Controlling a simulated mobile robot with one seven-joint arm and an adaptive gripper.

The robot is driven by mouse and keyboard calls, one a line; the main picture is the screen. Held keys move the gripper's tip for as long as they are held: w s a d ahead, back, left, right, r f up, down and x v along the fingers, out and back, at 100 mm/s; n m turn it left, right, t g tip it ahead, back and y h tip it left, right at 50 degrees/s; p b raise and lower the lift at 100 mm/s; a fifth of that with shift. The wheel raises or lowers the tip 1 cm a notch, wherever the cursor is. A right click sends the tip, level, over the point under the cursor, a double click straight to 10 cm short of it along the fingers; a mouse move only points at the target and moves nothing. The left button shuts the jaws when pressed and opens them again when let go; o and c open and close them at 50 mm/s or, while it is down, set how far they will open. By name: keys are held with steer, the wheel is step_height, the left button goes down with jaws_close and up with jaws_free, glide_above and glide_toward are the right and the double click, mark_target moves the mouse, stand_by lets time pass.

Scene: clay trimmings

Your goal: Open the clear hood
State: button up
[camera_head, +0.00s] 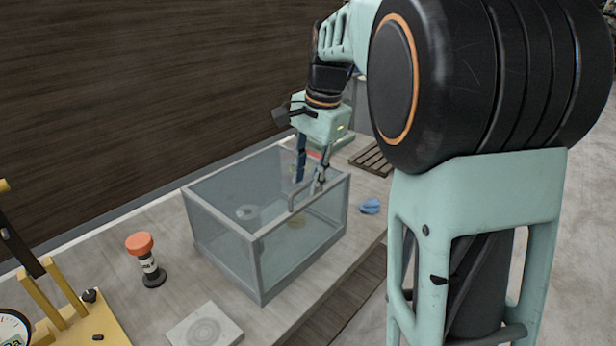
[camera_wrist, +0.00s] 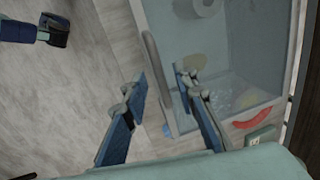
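The clear hood (camera_head: 225,200) is a see-through box with a grey frame, standing on the bench, and looks closed. It also shows in the wrist view (camera_wrist: 240,50). Its grey bar handle (camera_head: 291,201) is on the top near the front edge; in the wrist view the handle (camera_wrist: 151,58) runs toward the gap between my fingers. My gripper (camera_head: 310,185) is above the handle, fingers pointing down. In the wrist view my gripper (camera_wrist: 158,72) is open, one finger on each side of the handle's line. I cannot tell whether either finger touches it.
A white ring-like thing and a tan disc show through the hood. A blue lump (camera_head: 370,206) lies to its right. A wooden pallet (camera_head: 372,160) is behind.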

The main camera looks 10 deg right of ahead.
jaws_close()
steer(key=shift+r, duration=0.1)
